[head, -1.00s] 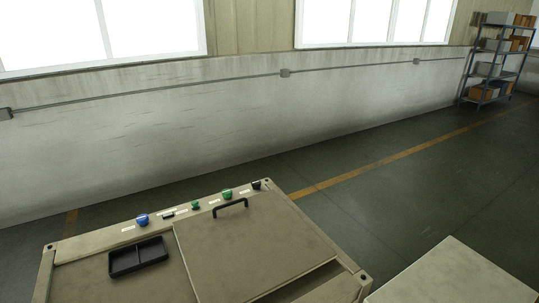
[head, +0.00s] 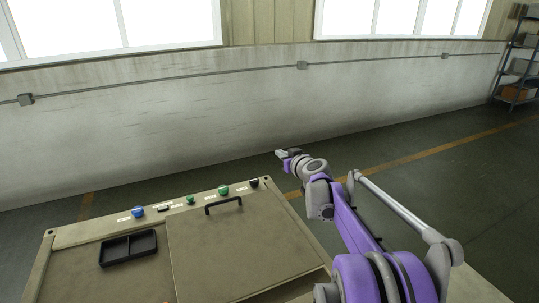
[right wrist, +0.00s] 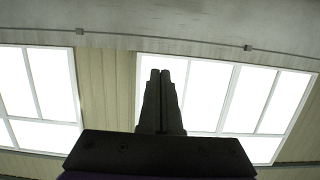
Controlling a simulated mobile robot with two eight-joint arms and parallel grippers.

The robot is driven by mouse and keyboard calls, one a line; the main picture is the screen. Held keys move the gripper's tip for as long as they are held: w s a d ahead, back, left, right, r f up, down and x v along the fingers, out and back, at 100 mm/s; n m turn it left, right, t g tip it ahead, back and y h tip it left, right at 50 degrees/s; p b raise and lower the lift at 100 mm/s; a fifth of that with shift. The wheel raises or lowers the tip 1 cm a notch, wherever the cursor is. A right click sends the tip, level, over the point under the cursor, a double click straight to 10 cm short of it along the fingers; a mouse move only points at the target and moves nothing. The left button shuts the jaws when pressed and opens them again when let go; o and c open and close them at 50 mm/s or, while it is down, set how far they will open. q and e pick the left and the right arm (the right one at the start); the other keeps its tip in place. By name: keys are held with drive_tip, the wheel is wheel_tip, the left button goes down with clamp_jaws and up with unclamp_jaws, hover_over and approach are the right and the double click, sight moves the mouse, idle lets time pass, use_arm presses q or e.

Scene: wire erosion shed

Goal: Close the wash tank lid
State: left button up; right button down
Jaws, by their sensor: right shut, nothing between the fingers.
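The wash tank (head: 80,281) is a beige cabinet at the bottom left of the head view. Its lid (head: 235,255) is a flat beige panel with a black bar handle (head: 223,204) at its far edge. A recessed strip shows along the lid's near right edge; I cannot tell how far the lid is open. My right gripper (head: 280,154) is beyond the tank's far right corner, apart from the handle. In the right wrist view its fingers (right wrist: 160,75) are together and empty, with wall and windows behind. My left gripper is not in view.
A black two-part tray (head: 128,249) lies on the tank top left of the lid. Blue, green and black knobs (head: 190,200) line the far edge. A pale surface (head: 478,288) is at the bottom right. Shelving (head: 517,70) stands far right; the floor between is clear.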

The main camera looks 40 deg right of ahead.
drive_tip(key=w+d+f, duration=0.2)
drive_tip(key=w+f, duration=0.3)
drive_tip(key=w, duration=0.4)
drive_tip(key=shift+w+f, duration=0.15)
drive_tip(key=shift+w, duration=0.05)
drive_tip(key=shift+d+f, duration=0.1)
drive_tip(key=g+y+b, duration=0.1)
drive_tip(key=g+b, duration=0.4)
hover_over(262, 193)
drive_tip(key=s, duration=0.1)
wheel_tip(262, 193, down, 15)
drive_tip(key=shift+r, duration=0.1)
drive_tip(key=f, duration=0.5)
drive_tip(key=w+f, duration=0.1)
drive_tip(key=f, duration=0.1)
drive_tip(key=shift+f, duration=0.15)
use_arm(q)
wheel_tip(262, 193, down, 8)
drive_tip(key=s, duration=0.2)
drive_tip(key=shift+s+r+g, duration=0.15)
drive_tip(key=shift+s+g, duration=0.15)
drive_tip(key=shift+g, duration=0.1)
use_arm(e)
drive_tip(key=shift+s+f+y, duration=0.1)
drive_tip(key=shift+f+y, duration=0.2)
drive_tip(key=shift+f, duration=0.05)
